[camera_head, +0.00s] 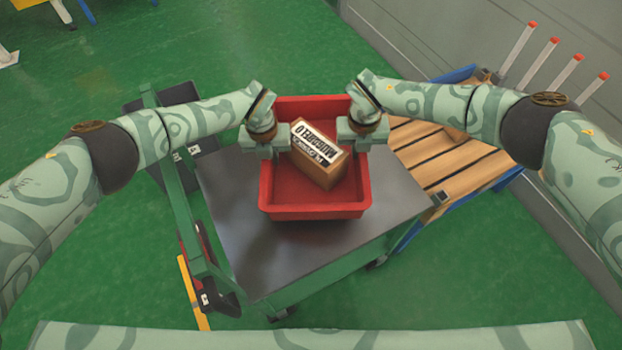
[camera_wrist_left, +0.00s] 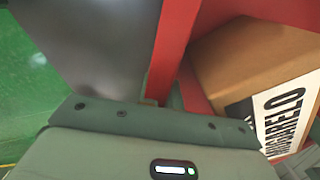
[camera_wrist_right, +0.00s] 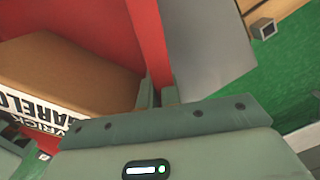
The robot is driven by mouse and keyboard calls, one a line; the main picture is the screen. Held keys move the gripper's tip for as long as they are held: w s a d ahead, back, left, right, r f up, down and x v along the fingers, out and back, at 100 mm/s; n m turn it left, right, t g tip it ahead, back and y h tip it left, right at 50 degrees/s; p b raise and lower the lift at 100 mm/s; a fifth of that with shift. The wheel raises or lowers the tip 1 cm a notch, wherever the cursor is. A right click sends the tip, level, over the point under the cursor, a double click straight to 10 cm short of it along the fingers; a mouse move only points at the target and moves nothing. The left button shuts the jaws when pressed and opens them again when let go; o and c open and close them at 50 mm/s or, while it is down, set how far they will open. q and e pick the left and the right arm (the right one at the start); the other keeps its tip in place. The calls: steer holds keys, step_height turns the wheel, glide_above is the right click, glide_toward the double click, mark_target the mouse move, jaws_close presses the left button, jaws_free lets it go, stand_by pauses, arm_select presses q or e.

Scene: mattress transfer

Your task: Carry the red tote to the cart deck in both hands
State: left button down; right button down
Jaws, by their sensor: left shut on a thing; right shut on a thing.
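The red tote (camera_head: 315,212) is over the grey deck of the green-framed cart (camera_head: 250,240) in the head view. I cannot tell whether it rests on the deck or hangs just above it. A brown box with a printed white label (camera_head: 318,170) lies tilted inside the tote. My left gripper (camera_head: 266,150) is shut on the tote's left wall, which also shows in the left wrist view (camera_wrist_left: 172,50). My right gripper (camera_head: 358,140) is shut on the right wall, seen in the right wrist view (camera_wrist_right: 150,45). The fingertips are partly hidden.
A slatted wooden pallet or platform (camera_head: 440,155) with blue edges stands right of the cart, with several red-tipped grey posts (camera_head: 540,62) behind it. The cart's green handle frame (camera_head: 185,200) rises on the left. Green floor (camera_head: 100,290) is open at left and front.

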mark_target(356, 164)
steer(key=shift+d, duration=0.1)
